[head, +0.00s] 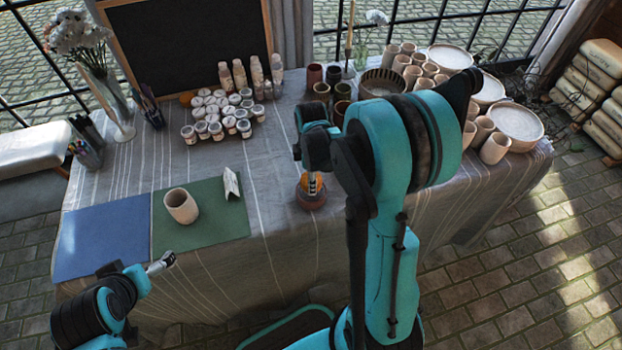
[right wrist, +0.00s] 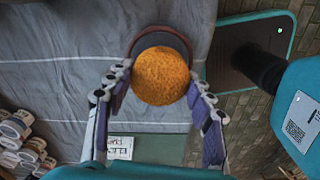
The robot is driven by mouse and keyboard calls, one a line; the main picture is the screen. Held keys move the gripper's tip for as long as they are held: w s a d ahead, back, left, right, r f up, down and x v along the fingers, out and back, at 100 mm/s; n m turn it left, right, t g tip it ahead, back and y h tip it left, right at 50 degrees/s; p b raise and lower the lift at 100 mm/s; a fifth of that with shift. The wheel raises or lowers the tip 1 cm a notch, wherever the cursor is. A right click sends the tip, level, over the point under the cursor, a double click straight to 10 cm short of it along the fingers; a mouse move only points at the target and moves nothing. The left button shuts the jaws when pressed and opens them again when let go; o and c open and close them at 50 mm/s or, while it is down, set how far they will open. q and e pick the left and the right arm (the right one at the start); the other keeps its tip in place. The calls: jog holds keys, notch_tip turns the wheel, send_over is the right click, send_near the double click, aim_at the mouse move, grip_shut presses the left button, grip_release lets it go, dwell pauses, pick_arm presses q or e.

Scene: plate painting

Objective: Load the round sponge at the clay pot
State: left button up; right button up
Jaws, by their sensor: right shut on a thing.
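The round sponge (right wrist: 160,76) is orange and sits between the fingers of my right gripper (right wrist: 161,70) in the right wrist view. That gripper is shut on it. The clay pot shows as a brown rim (right wrist: 133,45) behind the sponge. In the head view the reddish-brown pot (head: 311,203) stands near the table's front edge, with my right gripper (head: 312,183) just over it. The sponge hides the pot's inside, and I cannot tell whether they touch. My left gripper (head: 161,263) is empty by the table's front edge, its jaw opening unclear.
A beige cup (head: 181,206) and a small card (head: 231,184) stand on the green mat (head: 215,225), beside a blue mat (head: 100,235). Several paint jars (head: 215,115) stand at the back. Cups and bowls (head: 517,122) crowd the right side.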

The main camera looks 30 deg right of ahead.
jog(key=shift+r+p, duration=1.5)
jog(key=shift+r, duration=0.8)
